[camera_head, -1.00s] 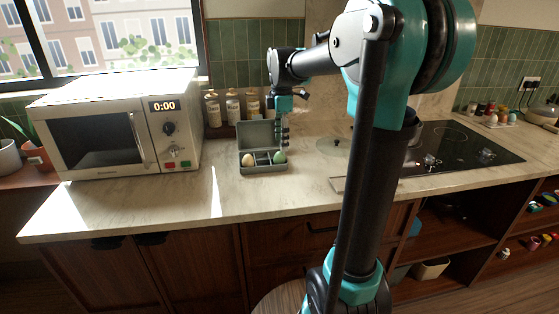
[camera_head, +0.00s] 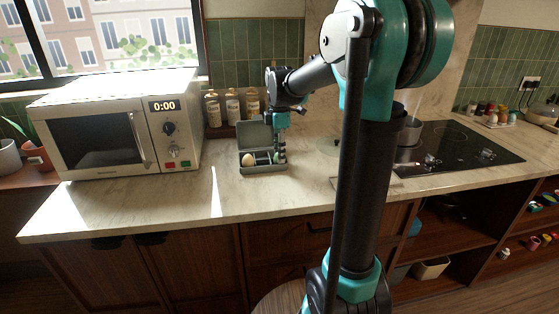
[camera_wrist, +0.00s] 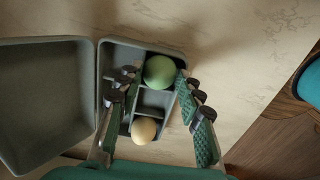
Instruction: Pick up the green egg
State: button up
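The green egg (camera_wrist: 160,72) sits in an end compartment of a grey divided box (camera_head: 263,170) on the counter. In the wrist view, the fingers of my gripper (camera_wrist: 157,76) stand on either side of the green egg, apart, with small gaps showing between them and the egg. My gripper looks open and empty. In the head view, my gripper (camera_head: 281,148) points down into the right part of the box, and its fingers hide much of the green egg. A cream egg (camera_wrist: 144,130) lies in the compartment at the other end.
The box's lid (camera_wrist: 45,100) stands open at its back. A microwave (camera_head: 120,125) stands to the left. Several bottles (camera_head: 232,106) are behind the box. A cooktop (camera_head: 460,145) with a pot (camera_head: 408,133) is to the right. The counter in front of the box is clear.

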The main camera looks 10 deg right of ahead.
jog(key=shift+c, duration=0.6)
notch_tip(320, 180, up, 19)
jog(key=w+d+r, duration=0.1)
jog(key=w+d, duration=0.2)
jog(key=d, duration=1.1)
jog(key=w+d+r, duration=0.2)
jog(key=w+d, duration=0.1)
jog(key=d, duration=1)
jog(key=w+d+f, duration=0.2)
jog(key=d, duration=0.7)
jog(key=w+d+f, duration=0.2)
jog(key=d, duration=0.7)
jog(key=w+d+f, duration=0.1)
jog(key=d+f, duration=0.1)
jog(key=d, duration=0.7)
jog(key=shift+w+d+f, duration=0.2)
jog(key=shift+w+f, duration=0.1)
jog(key=shift+w, duration=0.1)
jog(key=shift+f, duration=0.15)
notch_tip(320, 180, down, 9)
